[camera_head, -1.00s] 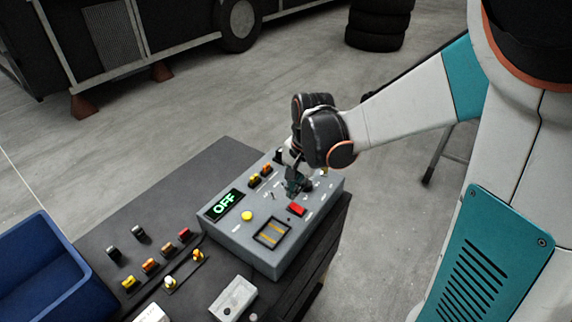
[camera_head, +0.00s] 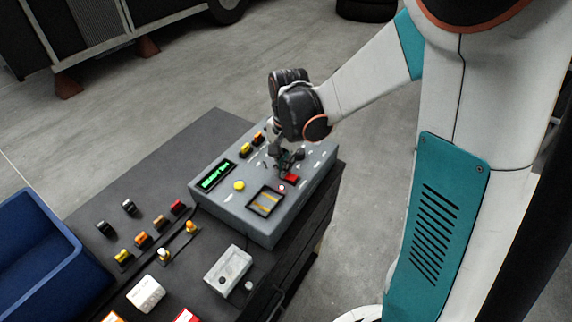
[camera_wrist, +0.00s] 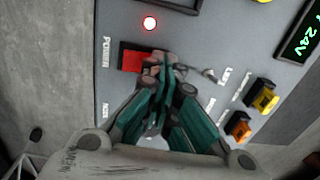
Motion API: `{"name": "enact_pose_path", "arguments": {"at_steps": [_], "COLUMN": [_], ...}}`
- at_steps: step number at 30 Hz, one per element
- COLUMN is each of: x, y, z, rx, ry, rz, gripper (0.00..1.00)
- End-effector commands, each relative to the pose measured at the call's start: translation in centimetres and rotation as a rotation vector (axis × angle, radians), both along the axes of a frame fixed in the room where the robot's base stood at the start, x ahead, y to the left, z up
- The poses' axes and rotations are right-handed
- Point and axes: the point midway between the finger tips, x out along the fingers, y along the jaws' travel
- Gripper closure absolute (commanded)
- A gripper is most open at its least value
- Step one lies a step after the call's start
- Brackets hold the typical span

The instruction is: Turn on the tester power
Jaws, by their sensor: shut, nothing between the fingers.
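The tester (camera_head: 265,220) is a grey box on the dark bench top. Its red power switch (camera_head: 291,177) is partly covered by my gripper; in the wrist view the switch (camera_wrist: 131,57) sits beside the word POWER. A round indicator lamp (camera_wrist: 150,23) near it glows red. The tester display (camera_head: 216,174) shows lit green text; its edge in the wrist view (camera_wrist: 305,35) reads 24V. My gripper (camera_head: 282,170) is shut and empty, pointing down at the panel. Its fingertips (camera_wrist: 158,68) overlap the switch's right edge; I cannot tell whether they touch it.
A yellow button (camera_head: 239,185) and a striped square panel (camera_head: 266,201) are on the tester. Small coloured parts and a white box (camera_head: 228,268) lie on the bench (camera_head: 150,180). A blue bin (camera_head: 40,250) stands at the left. Grey floor lies behind.

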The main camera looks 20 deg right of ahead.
Motion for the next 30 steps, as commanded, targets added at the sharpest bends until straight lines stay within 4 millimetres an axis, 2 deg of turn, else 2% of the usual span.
{"name": "enact_pose_path", "arguments": {"at_steps": [19, 30], "x": [-1.2, -1.3], "y": [-0.9, -0.9], "z": [0.6, 0.7], "rx": [0.004, 0.004], "ry": [-0.006, -0.006], "rz": [-0.001, -0.001], "gripper": [1.0, 1.0]}}
